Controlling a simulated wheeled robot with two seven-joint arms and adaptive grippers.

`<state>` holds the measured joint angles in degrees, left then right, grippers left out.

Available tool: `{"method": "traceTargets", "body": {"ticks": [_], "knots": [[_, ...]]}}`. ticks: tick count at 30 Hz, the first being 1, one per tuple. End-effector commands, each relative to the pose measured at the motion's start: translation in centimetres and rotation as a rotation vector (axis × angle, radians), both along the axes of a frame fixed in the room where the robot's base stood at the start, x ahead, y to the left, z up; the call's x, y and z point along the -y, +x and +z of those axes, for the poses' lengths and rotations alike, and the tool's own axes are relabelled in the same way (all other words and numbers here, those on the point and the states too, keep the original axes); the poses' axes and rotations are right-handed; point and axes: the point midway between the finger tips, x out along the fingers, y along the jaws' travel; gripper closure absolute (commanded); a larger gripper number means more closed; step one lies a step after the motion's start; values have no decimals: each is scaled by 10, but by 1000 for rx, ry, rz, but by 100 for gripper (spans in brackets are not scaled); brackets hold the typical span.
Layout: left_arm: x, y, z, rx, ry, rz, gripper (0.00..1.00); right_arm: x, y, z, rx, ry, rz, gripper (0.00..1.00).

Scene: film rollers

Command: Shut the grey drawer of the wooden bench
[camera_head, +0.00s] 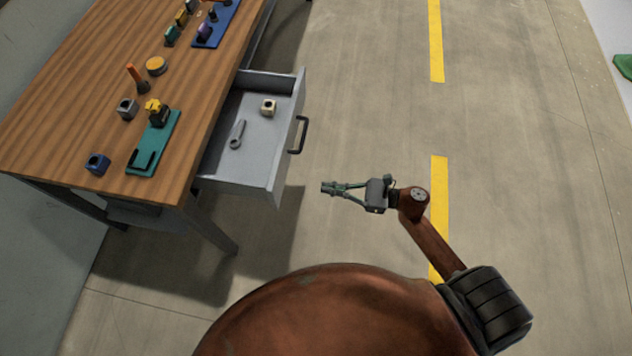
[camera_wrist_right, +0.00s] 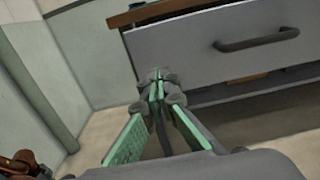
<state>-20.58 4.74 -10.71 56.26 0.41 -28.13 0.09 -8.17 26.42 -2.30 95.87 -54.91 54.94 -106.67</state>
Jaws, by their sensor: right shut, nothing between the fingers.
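The grey drawer (camera_head: 240,165) stands pulled out from the right side of the wooden bench (camera_head: 75,110). Its dark bar handle (camera_head: 299,135) is on its outer front. Inside lie a grey wrench-like part (camera_head: 237,134) and a cream block with a hole (camera_head: 268,107). My right gripper (camera_head: 328,188) is to the right of the drawer's near front corner, apart from it, pointing left. In the right wrist view its fingers (camera_wrist_right: 158,80) are together and empty, with the drawer front (camera_wrist_right: 195,60) and handle (camera_wrist_right: 257,40) beyond them. My left gripper is not in view.
On the bench top are a teal fixture (camera_head: 155,150), a blue block (camera_head: 97,163), a grey block (camera_head: 127,109), an orange-handled tool (camera_head: 135,77) and a blue tray (camera_head: 226,22). The floor right of the drawer is clear, with yellow stripes (camera_head: 438,200).

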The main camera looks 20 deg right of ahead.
Motion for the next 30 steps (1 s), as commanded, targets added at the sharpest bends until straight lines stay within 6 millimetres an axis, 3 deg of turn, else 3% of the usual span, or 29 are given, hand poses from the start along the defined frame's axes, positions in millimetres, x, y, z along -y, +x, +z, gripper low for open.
{"method": "traceTargets", "body": {"ticks": [15,21,30], "knots": [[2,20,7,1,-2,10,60,-83,57,0,-3,6,-2,100],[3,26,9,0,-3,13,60,-100,67,0,-5,6,-3,100],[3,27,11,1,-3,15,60,-103,70,0,-6,5,-3,100]]}}
